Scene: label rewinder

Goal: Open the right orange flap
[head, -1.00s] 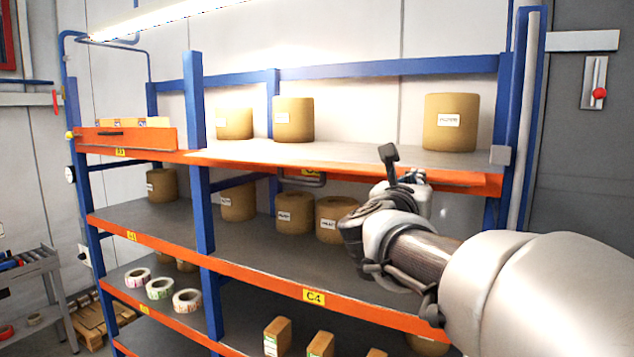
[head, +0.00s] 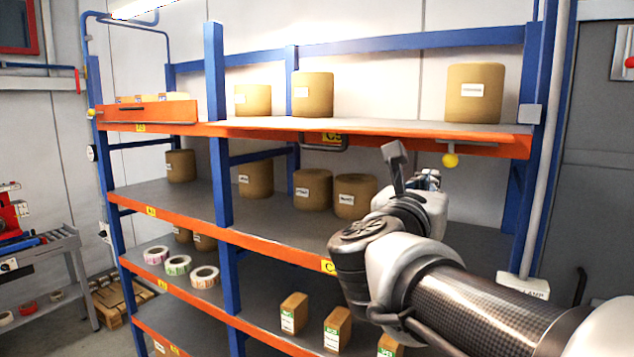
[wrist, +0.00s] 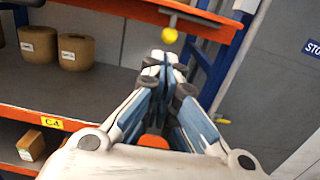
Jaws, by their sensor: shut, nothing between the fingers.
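The right orange flap (head: 420,138) is folded down along the front of the top shelf's right bay, so the shelf behind it is open to view. A dark handle (head: 323,142) sits near its left end and a yellow knob (head: 450,160) hangs below its right part. In the wrist view the flap's orange edge (wrist: 150,12) and the yellow knob (wrist: 169,36) are just beyond my fingertips. My gripper (wrist: 163,62) is shut and empty, below the flap and apart from it. In the head view my gripper (head: 428,182) is partly hidden by my wrist.
The left orange flap (head: 150,113) stands upright on the top shelf. Brown rolls (head: 475,93) stand on the shelves. A blue upright post (head: 548,130) bounds the right side, with a grey door (head: 600,180) beyond. Small boxes (head: 294,313) are on a lower shelf.

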